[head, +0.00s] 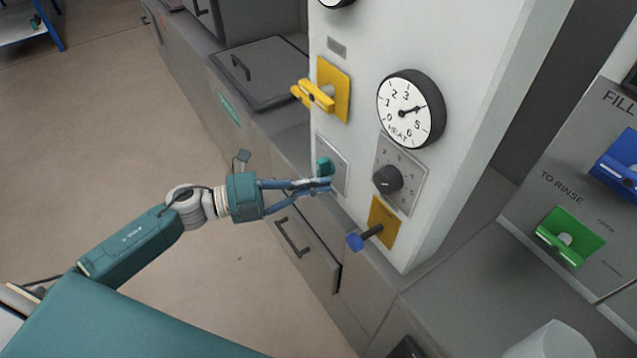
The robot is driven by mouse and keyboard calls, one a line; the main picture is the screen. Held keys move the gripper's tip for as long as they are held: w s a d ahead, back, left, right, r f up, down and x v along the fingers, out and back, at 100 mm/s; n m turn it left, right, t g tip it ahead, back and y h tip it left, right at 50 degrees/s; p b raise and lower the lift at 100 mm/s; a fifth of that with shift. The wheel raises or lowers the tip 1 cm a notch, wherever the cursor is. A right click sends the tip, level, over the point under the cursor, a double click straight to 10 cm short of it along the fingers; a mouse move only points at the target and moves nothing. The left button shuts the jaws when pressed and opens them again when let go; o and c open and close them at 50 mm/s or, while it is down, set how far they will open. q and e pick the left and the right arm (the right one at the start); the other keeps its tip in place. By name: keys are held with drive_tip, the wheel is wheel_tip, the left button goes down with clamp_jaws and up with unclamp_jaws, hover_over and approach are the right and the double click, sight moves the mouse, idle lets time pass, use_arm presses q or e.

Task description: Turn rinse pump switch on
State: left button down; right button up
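A white control cabinet (440,60) stands at the centre right. On its face, a small teal knob (324,167) sticks out of a grey plate (337,158). No label for the rinse pump switch is readable, so I cannot tell for certain which control it is. My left gripper (327,184) reaches in from the left, its blue fingers converging to tips that look closed together. The tips are just below the teal knob, in front of the plate's lower part; I cannot tell whether they touch. Nothing shows between them. My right gripper is not in view.
Nearby on the cabinet are a yellow handle (314,95), a HEAT dial (411,108), a black rotary knob (387,179) and a blue-tipped lever (362,239). A panel with a green TO RINSE switch (569,237) and a blue switch (615,165) stands right. Grey drawers (300,245) lie below the gripper.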

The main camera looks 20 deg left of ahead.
use_arm(q)
drive_tip(key=m, duration=0.1)
drive_tip(key=m+y, duration=0.1)
drive_tip(key=m, duration=0.1)
drive_tip(key=shift+w+a+f, duration=0.15)
drive_tip(key=shift+a+f, duration=0.1)
drive_tip(key=shift+w+a+f+m+y+p, duration=0.15)
drive_tip(key=shift+m+y, duration=0.2)
drive_tip(key=shift+m, duration=0.25)
drive_tip(key=shift+a+m+y+p, duration=0.1)
drive_tip(key=shift+m+y, duration=0.2)
drive_tip(key=shift+m, duration=0.3)
drive_tip(key=shift+w+a+f+m+y+p, duration=0.15)
drive_tip(key=shift+m+y, duration=0.2)
drive_tip(key=shift+m, duration=0.25)
drive_tip(key=shift+d, duration=0.1)
drive_tip(key=shift+s, duration=0.1)
drive_tip(key=v, duration=1.2)
